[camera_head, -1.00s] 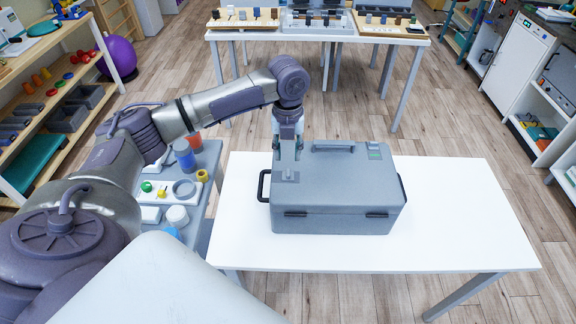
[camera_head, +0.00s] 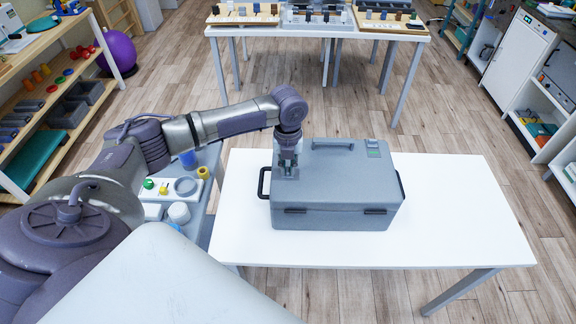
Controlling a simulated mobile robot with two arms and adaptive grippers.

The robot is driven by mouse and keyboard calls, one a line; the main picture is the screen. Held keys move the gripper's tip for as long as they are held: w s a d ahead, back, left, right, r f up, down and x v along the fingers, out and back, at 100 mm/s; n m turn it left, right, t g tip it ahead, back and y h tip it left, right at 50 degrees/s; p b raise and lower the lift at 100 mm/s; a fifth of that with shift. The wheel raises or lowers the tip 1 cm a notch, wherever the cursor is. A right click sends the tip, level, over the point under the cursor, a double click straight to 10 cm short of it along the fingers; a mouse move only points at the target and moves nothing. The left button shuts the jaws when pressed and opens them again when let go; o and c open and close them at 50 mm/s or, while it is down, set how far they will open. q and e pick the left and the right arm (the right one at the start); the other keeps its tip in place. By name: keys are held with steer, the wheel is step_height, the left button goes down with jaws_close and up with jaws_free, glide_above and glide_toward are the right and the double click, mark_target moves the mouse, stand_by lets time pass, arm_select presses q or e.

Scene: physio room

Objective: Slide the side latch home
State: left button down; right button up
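A grey lidded case (camera_head: 345,192) stands on the white table (camera_head: 450,215). It has a dark handle on its left and right ends, a handle on its lid and two dark catches (camera_head: 295,211) on its front. A small grey plate (camera_head: 286,172) lies on the lid's left part; it may carry the side latch, but the gripper covers most of it. My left gripper (camera_head: 288,163) points down right over this plate, its fingertips at or just above it. The fingers are small here, and I cannot tell whether they are shut on the latch. My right gripper is out of view.
A side table left of the white table holds a white cup (camera_head: 179,213), a yellow ring-shaped piece (camera_head: 203,172) and small coloured parts. A back table (camera_head: 320,30) carries several trays. The white table is bare to the right of the case.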

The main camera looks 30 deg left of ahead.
mark_target(277, 174)
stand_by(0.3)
arm_select(q)
steer(key=shift+s+a+r+p, duration=0.1)
steer(key=shift+s+a+p, duration=0.25)
steer(key=shift+a+p, duration=0.15)
steer(key=shift+s+a+r+p, duration=0.1)
steer(key=shift+s+a+p, duration=0.25)
steer(key=shift+a, duration=0.2)
steer(key=shift+a+f, duration=0.2)
steer(key=shift+a, duration=0.05)
steer(key=c, duration=1.2)
jaws_free()
steer(key=shift+d, duration=0.1)
steer(key=shift+r, duration=0.1)
step_height(277, 174, up, 12)
